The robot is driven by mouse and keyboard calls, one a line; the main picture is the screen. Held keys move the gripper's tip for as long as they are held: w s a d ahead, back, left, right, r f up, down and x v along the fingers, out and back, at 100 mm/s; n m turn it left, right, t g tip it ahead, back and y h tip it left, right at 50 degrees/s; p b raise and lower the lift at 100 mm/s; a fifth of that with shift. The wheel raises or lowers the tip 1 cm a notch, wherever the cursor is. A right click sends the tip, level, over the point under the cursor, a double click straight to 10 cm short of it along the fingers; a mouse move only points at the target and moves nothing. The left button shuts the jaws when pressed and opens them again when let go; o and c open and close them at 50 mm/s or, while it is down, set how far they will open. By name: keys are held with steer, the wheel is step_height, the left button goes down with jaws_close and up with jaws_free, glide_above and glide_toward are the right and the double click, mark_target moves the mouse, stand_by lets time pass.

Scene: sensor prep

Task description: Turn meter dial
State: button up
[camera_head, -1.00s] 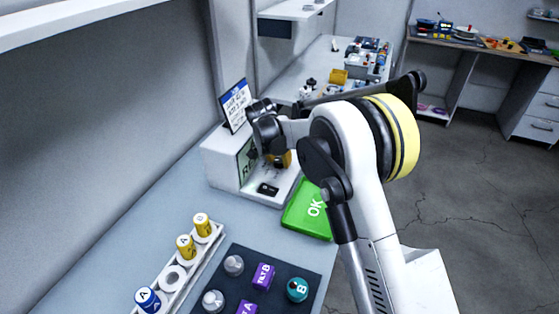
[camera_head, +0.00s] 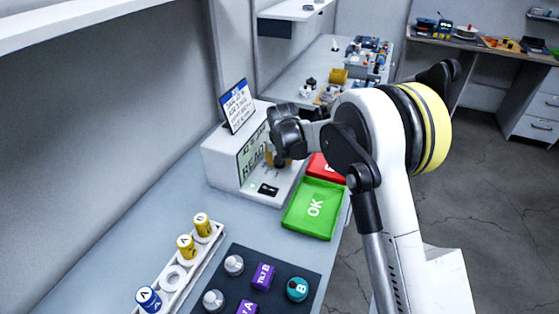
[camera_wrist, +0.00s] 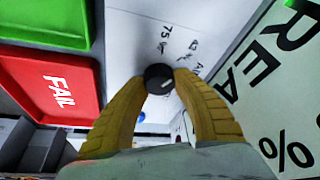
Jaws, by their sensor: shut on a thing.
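The white meter (camera_head: 222,160) stands on the bench with a green-tinted screen (camera_head: 253,158) whose visible text begins "READ". The black round dial (camera_wrist: 158,78) sits on the meter's white base, with a light pointer mark on its top and printed markings such as "75" around it. My gripper (camera_wrist: 160,82) is shut on the dial, one yellow finger on each side of it. In the head view my gripper (camera_head: 279,159) is over the meter's base, and it hides the dial there.
A green OK tray (camera_head: 300,222) and a red FAIL tray (camera_head: 322,170) lie right of the meter. A sign (camera_head: 237,106) stands on the meter. A white rack (camera_head: 213,240) with yellow and blue cylinders and a dark mat (camera_head: 245,285) with several parts are in front.

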stand_by(0.4)
steer(key=o, duration=1.2)
steer(key=v, duration=1.2)
